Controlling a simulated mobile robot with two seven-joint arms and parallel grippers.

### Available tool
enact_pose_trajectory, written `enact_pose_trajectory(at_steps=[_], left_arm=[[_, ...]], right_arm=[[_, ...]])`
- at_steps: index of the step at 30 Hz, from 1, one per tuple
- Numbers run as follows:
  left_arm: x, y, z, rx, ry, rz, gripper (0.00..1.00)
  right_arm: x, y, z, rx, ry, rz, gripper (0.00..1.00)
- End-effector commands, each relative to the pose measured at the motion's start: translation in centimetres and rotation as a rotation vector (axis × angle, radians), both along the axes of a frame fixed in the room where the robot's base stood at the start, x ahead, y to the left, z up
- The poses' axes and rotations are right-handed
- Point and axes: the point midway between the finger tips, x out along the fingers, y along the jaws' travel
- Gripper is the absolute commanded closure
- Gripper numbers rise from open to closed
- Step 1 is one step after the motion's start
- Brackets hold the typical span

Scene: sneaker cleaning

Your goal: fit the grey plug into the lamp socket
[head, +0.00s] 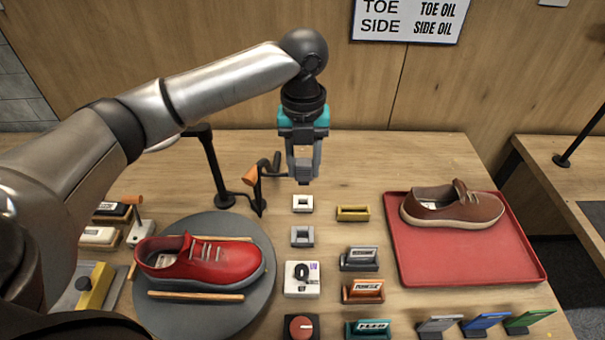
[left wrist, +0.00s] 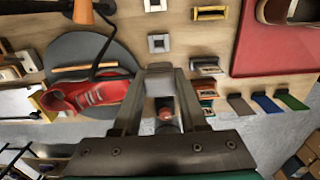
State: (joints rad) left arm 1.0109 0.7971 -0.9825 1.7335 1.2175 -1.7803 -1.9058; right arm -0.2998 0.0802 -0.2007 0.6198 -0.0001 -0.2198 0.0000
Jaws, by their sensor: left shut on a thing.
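My left gripper (head: 303,160) points straight down above the table, shut on a small grey block that looks like the grey plug (head: 304,176). A grey square frame (head: 302,236) lies nearer me. Neither is labelled, so I cannot tell which is the lamp socket. The plug appears apart from both. My right gripper is not in view.
An orange-shaded lamp (head: 250,177) stands left of the gripper. A red shoe (head: 205,260) sits on a round grey turntable (head: 170,310).

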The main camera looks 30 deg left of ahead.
Motion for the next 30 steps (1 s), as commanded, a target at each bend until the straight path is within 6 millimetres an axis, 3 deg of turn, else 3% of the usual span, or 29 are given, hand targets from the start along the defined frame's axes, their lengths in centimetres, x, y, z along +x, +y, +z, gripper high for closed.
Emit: enact_pose_trajectory(at_steps=[9, 15, 21, 30], left_arm=[[4.7, 1.5, -5.9, -0.016, 0.0, 0.01, 1.0], [6.6, 2.8, -9.1, -0.005, 0.0, 0.004, 1.0], [7.3, 3.6, -10.6, 0.004, 0.0, -0.001, 1.0], [7.4, 3.7, -10.7, 0.006, 0.001, -0.004, 1.0]], right_arm=[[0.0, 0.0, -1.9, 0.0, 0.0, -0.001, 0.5], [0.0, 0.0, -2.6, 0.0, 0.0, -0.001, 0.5], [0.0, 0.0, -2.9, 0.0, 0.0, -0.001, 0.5], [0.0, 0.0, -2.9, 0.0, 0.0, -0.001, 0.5]])
